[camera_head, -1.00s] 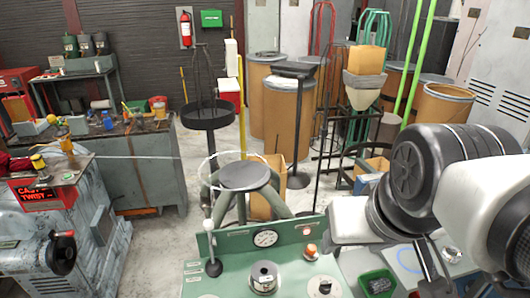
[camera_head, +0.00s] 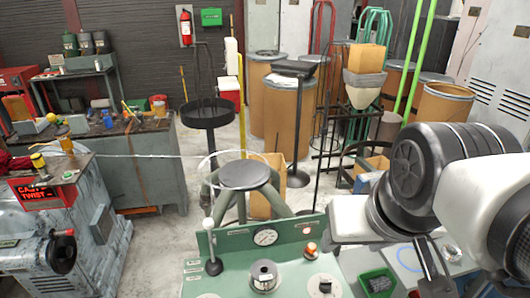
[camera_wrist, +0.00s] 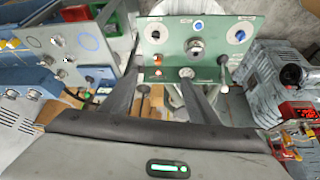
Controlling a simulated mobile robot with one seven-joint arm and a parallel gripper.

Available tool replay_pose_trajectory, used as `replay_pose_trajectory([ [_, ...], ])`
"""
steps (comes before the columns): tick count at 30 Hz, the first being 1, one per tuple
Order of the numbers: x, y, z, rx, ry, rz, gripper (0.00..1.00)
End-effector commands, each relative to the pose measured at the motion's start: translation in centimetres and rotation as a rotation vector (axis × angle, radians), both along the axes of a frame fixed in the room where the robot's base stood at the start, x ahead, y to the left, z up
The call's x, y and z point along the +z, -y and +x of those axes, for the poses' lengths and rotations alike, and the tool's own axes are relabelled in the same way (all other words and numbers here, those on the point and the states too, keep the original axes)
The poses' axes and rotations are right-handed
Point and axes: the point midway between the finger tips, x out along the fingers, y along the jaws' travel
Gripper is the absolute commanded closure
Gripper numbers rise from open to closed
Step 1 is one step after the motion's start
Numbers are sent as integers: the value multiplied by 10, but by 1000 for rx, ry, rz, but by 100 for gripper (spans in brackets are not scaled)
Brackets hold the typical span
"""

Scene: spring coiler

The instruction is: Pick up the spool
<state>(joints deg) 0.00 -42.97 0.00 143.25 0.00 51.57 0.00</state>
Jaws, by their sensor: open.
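In the wrist view the spool (camera_wrist: 195,47) appears near the top centre, beyond the fingers. My gripper (camera_wrist: 160,68) is open and empty, its two dark fingers spread apart.
A lever (camera_head: 211,248), a gauge (camera_head: 266,237) and an orange knob (camera_head: 310,249) stick up near the spool. A green bin (camera_head: 377,283) is to the right. A round black stool-like disc (camera_head: 245,175) stands behind the machine. A blue-grey machine (camera_head: 55,240) is at left.

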Motion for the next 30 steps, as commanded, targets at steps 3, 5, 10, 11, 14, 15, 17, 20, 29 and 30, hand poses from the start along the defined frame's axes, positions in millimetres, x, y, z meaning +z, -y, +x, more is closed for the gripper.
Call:
replay_pose_trajectory([
  [3, 0, 0, 0, 0, 0, 0, 45],
  [5, 0, 0, 0, 0, 0, 0, 45],
  [10, 0, 0, 0, 0, 0, 0, 40],
  [11, 0, 0, 0, 0, -1, 1, 35],
  [14, -1, -4, 7, 0, -21, 13, 26],
  [15, -2, -7, 12, -2, -39, 24, 26],
  [17, -5, -14, 24, -8, -77, 45, 26],
  [20, -16, -33, 51, -28, -163, 81, 26],
  [29, -85, -103, 127, -133, -410, 87, 26],
  [30, -94, -110, 133, -146, -430, 79, 26],
])
